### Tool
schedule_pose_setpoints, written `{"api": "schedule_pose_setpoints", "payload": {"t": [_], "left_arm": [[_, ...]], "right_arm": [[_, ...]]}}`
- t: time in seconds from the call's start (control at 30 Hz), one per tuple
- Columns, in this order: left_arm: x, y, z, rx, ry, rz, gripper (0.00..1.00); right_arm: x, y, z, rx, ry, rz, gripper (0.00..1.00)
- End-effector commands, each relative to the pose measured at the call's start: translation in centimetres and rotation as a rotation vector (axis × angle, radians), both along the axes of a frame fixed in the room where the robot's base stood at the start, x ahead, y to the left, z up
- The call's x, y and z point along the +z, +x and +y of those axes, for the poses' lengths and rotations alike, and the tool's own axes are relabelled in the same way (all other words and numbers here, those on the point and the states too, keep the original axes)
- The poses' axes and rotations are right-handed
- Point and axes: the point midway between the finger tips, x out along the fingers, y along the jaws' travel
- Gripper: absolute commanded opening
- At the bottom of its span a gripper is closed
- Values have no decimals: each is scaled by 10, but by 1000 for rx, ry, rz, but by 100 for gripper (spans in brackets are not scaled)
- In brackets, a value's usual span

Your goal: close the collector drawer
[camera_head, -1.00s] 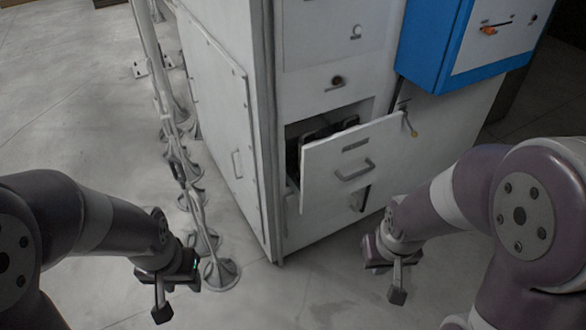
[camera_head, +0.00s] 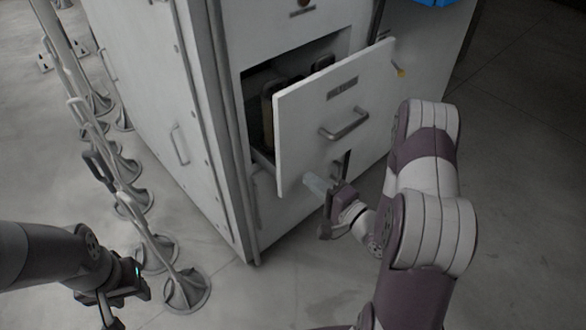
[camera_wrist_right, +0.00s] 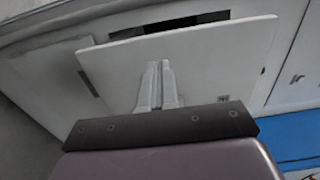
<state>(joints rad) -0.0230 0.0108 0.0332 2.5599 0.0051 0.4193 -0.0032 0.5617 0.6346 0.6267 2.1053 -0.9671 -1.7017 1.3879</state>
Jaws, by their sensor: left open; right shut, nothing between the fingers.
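The collector drawer (camera_head: 300,120) is pulled out of the white cabinet, leaving a dark gap behind its front panel with dark items partly visible inside. Its front carries a bar handle (camera_head: 344,124) and a dark label slot. My right gripper (camera_head: 314,184) is shut and empty, low in front of the panel near its bottom edge and below the handle. The right wrist view shows the closed fingers (camera_wrist_right: 156,85) pointing at the pale panel (camera_wrist_right: 225,60); I cannot tell whether they touch it. My left gripper (camera_head: 112,312) is open and empty at the lower left, away from the drawer.
The white cabinet (camera_head: 215,150) has a side door with a handle on its left. A row of stands with conical bases (camera_head: 187,290) runs along the floor between the cabinet and my left arm. A blue box shows at the top right. Floor in front is clear.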

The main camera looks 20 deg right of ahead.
Motion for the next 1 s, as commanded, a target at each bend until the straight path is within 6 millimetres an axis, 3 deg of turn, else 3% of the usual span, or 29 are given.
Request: {"api": "schedule_pose_setpoints", "payload": {"t": [0.2,0.33,0.5,0.87,1.0], "left_arm": [[-10,0,0,0,0,0,43],[-13,0,0,0,0,0,43],[-15,0,0,0,0,0,43],[-14,0,0,0,0,0,43],[-10,0,0,0,0,0,43]], "right_arm": [[-2,41,18,4,-2,-2,0],[-2,57,24,1,-2,-1,0],[-1,67,28,-1,-2,0,0],[0,69,29,0,-3,1,0],[1,89,37,4,-7,-2,0]]}}
